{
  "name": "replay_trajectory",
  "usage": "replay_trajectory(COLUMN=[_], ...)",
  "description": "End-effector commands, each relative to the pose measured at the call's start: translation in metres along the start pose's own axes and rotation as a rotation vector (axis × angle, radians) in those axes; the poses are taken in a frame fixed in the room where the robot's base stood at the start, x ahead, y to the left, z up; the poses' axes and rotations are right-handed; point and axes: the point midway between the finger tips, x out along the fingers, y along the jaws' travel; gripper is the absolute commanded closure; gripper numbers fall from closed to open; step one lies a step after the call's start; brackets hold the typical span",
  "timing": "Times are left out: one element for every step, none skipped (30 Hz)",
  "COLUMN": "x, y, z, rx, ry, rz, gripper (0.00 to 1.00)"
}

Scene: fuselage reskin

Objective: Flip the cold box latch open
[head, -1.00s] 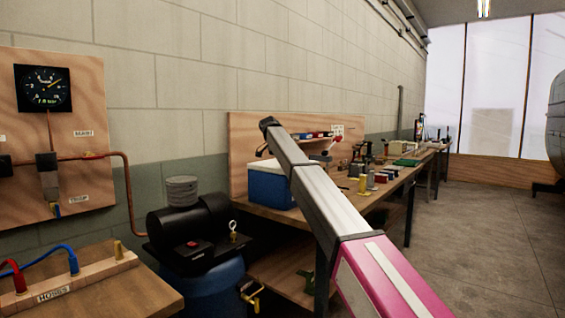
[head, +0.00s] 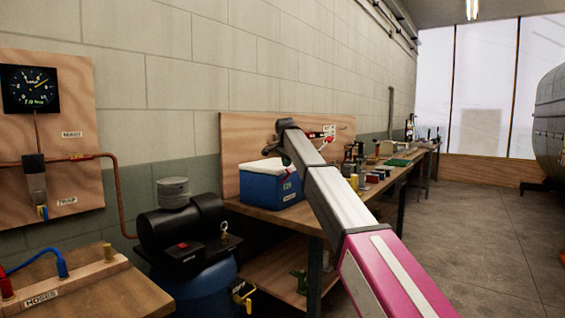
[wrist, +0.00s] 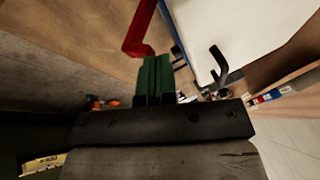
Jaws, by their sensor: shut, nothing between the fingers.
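The cold box (head: 271,188) is blue with a white lid (head: 265,167) and stands on the bench near the wall. In the wrist view the pale lid (wrist: 245,25) fills the top right, with a blue edge along its left side. A bent red piece (wrist: 139,38), which looks like the latch, lies left of that edge. My gripper (wrist: 154,62) shows as two green fingers close together, empty, just below the red piece. I cannot tell whether they touch it. In the head view my arm reaches over the bench beside the box, and its fingertips are hard to make out.
A black bent hook (wrist: 218,66) stands out near the lid in the wrist view. A black compressor (head: 185,228) on a blue tank is left of the bench. Several small items line the bench (head: 365,195) to the right. The floor (head: 470,225) at right is clear.

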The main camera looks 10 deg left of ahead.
Motion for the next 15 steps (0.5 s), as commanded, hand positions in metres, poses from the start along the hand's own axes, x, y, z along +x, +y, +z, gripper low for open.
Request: replay_trajectory(x=[0.0, 0.0, 0.0, 0.0, 0.0, 0.0, 0.0, 0.0, 0.001, 0.001, 0.001, 0.002, 0.002, 0.003, 0.004], y=[0.008, 0.005, 0.003, 0.003, 0.002, 0.002, 0.002, 0.002, 0.002, 0.002, 0.001, 0.001, 0.0, -0.001, -0.002], z=[0.0, 0.0, -0.001, -0.001, -0.001, -0.001, -0.001, -0.001, 0.0, 0.0, 0.0, 0.0, 0.001, 0.001, 0.002], rx=[0.014, 0.013, 0.012, 0.011, 0.011, 0.011, 0.011, 0.011, 0.011, 0.011, 0.01, 0.01, 0.01, 0.01, 0.01], ry=[-0.007, -0.007, -0.007, -0.006, -0.006, -0.006, -0.006, -0.006, -0.006, -0.006, -0.006, -0.006, -0.006, -0.006, -0.006], rz=[-0.03, -0.032, -0.03, -0.029, -0.029, -0.028, -0.028, -0.028, -0.028, -0.028, -0.027, -0.027, -0.027, -0.027, -0.027], gripper=[1.0, 1.0, 1.0, 1.0, 1.0, 1.0, 1.0, 1.0, 1.0, 1.0, 1.0, 1.0, 1.0, 1.0, 1.0])
